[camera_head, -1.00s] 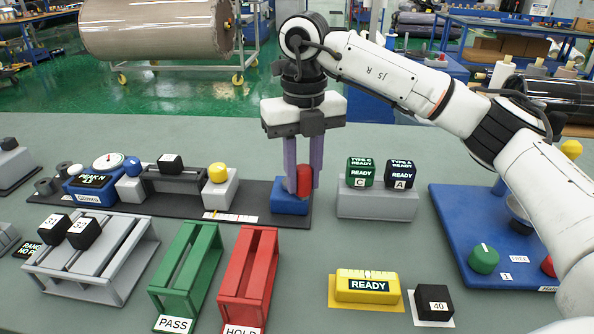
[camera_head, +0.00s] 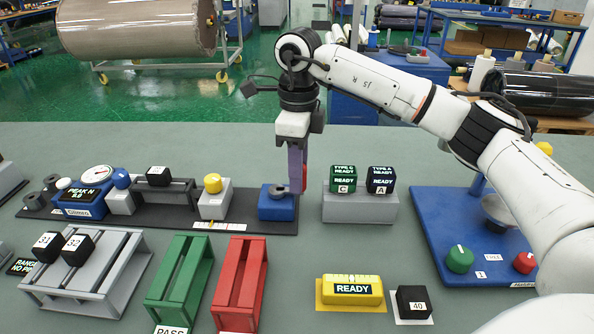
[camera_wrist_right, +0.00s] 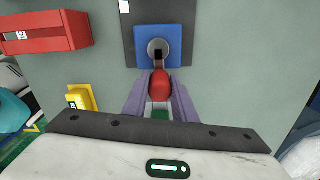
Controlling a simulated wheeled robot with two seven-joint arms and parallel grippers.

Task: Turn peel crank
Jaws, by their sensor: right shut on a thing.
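The peel crank's blue base block (camera_head: 277,206) stands at the right end of the dark peel-test plate, with a grey hub (camera_head: 279,190) on top. Its red handle (camera_wrist_right: 160,83) shows between the purple fingers in the right wrist view, below the hub. My right gripper (camera_head: 298,170) points down and is shut on the red handle, just right of the hub in the head view, where a finger covers most of the handle. My left gripper is in neither view.
A grey stand (camera_head: 360,207) with the C and A cubes is close on the right. A yellow READY block (camera_head: 352,290) and a black 40 cube (camera_head: 412,302) lie in front. The red rack (camera_head: 240,280) and green rack (camera_head: 180,280) are front left.

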